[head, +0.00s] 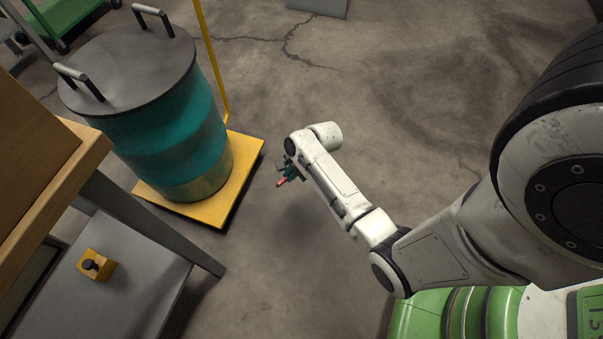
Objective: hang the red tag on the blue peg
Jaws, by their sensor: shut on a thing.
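My gripper (287,177) is small in the head view, at the far end of my white arm, above the bare floor right of the drum trolley. It is shut on a small red thing, which looks like the red tag (280,184). Only a short piece of the tag shows; the rest is hidden by the fingers or too small to make out. My gripper and the tag are apart from the drum and the trolley. I see no blue peg in this view.
A teal drum (179,150) with a grey, two-handled lid stands on a yellow trolley (238,180). A wooden-edged table (70,189) and a grey shelf (135,285) with a yellow block (101,262) are at left. A green cart (68,17) is top left. Floor at centre is clear.

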